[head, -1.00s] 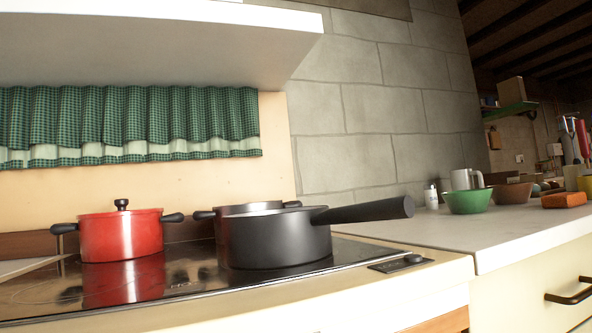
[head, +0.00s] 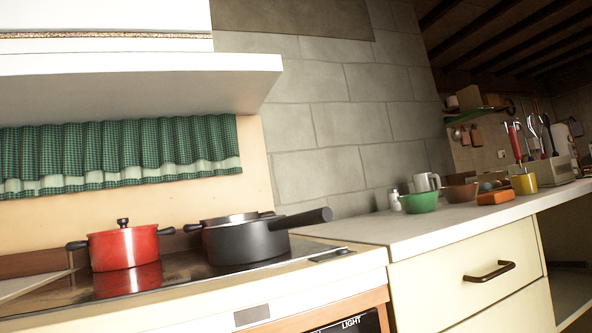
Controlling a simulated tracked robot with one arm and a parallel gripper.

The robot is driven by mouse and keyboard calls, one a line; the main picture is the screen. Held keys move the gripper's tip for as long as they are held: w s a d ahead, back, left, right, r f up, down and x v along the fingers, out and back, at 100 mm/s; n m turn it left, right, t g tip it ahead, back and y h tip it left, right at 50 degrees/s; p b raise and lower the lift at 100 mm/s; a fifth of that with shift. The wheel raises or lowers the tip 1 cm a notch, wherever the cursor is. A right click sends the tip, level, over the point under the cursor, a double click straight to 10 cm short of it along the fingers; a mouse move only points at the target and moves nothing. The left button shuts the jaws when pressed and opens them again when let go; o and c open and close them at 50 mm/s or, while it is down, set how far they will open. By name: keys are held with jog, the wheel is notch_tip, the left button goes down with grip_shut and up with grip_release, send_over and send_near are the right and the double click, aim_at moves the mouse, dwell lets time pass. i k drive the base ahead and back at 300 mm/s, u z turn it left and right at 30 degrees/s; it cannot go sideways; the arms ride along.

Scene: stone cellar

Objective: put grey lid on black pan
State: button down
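A black pan (head: 248,243) with a long black handle pointing right stands on the dark glass cooktop (head: 185,271). It has no lid on it. Another pot (head: 228,218) stands close behind it and is mostly hidden; a greyish top surface shows, but I cannot tell whether it is a grey lid. A red pot (head: 124,248) with a red lid and black knob stands to the left on the cooktop. My gripper is not in view.
The white counter (head: 400,229) to the right holds a green bowl (head: 420,203), a brown bowl (head: 461,193), a white mug (head: 427,182), an orange block (head: 495,197) and a yellow cup (head: 524,184). A hood (head: 140,80) overhangs the cooktop. A drawer handle (head: 489,272) sticks out below the counter.

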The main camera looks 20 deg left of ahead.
aim_at(252, 240)
jog(key=z, duration=0.85)
jog(key=i, duration=1.05)
jog(key=z, duration=1.05)
jog(key=i, duration=0.15)
jog(key=u, duration=3.05)
jog(key=k, duration=0.6)
jog(key=u, duration=0.15)
jog(key=i, duration=0.4)
jog(key=u, duration=0.05)
